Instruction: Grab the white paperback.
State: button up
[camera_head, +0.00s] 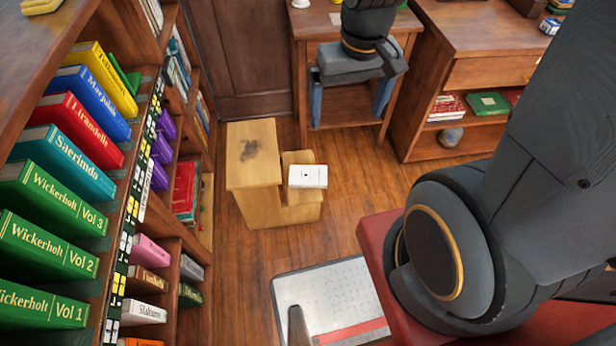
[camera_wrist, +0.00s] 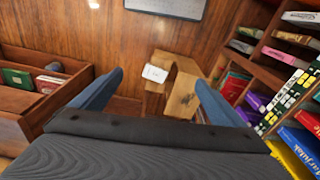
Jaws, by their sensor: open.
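A white paperback (camera_head: 308,177) with a small dark mark on its cover lies flat on the lower step of a wooden step stool (camera_head: 253,155). It also shows in the wrist view (camera_wrist: 154,73), between my two fingers in the picture but farther off. My gripper (camera_head: 350,98) has two blue fingers spread wide apart, with nothing between them. It is beyond and slightly right of the paperback in the head view, and apart from it. Another white book (camera_head: 143,312) with lettering on its spine sits on a low shelf at the left.
A bookcase (camera_head: 125,225) full of coloured books stands at the left. A small table (camera_head: 307,45) is behind my gripper, and a cabinet (camera_head: 470,45) stands at the right. A grey plate (camera_head: 295,290) is in the foreground. Bare floor (camera_head: 240,270) surrounds the step stool.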

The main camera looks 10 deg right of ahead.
jog(key=shift+o, duration=0.8)
jog(key=m+y+b, duration=0.4)
jog(key=m+b, duration=1.7)
jog(key=b, duration=2.8)
send_near(309, 175)
jog(key=shift+w+f, duration=0.15)
jog(key=shift+f, duration=0.5)
jog(key=shift+b+x, duration=2.35)
jog(key=shift+x, duration=1.5)
jog(key=shift+a+r, duration=0.1)
jog(key=shift+a, duration=0.1)
jog(key=c, duration=1.2)
